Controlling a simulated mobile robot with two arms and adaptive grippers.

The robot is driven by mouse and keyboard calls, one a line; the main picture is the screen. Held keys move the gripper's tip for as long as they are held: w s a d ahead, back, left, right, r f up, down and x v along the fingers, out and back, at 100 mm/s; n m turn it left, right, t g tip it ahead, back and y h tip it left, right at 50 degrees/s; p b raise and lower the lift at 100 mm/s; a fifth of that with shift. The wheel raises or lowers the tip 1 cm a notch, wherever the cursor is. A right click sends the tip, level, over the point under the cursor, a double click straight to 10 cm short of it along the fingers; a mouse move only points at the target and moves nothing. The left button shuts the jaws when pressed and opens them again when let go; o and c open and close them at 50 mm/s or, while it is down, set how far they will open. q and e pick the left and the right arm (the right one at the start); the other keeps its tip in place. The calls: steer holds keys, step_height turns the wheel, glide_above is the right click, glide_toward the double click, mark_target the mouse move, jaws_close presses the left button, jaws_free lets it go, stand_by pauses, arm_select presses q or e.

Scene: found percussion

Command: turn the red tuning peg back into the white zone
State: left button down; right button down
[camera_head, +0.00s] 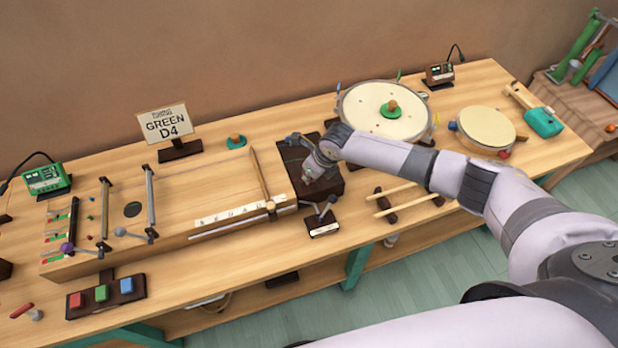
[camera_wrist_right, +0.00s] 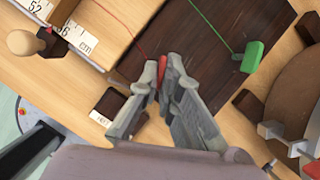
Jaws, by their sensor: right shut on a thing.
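The red tuning peg (camera_wrist_right: 162,69) shows in the right wrist view as a small red piece between my fingertips, mostly covered by them. A red string runs up from it. My right gripper (camera_wrist_right: 162,82) is shut on the peg, over the edge of the dark brown block (camera_wrist_right: 215,25). In the head view my right gripper (camera_head: 312,168) is at the dark block (camera_head: 331,186), and the peg cannot be made out there. A green peg (camera_wrist_right: 252,56) with a green string sits on the same block, to the right. I cannot make out the white zone. My left gripper is out of view.
A small labelled stand (camera_head: 323,226) is close in front of the block. The long wooden string box (camera_head: 190,195), with a ruler strip (camera_head: 235,213), adjoins at left. Drumsticks (camera_head: 405,205) and a large drum (camera_head: 370,112) are at right. A "GREEN D4" sign (camera_head: 165,125) stands behind.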

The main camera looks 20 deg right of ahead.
steer(key=shift+s+f+n, duration=0.1)
steer(key=shift+n, duration=0.2)
steer(key=c, duration=1.8)
jaws_free()
steer(key=v, duration=1.2)
steer(key=shift+d, duration=0.1)
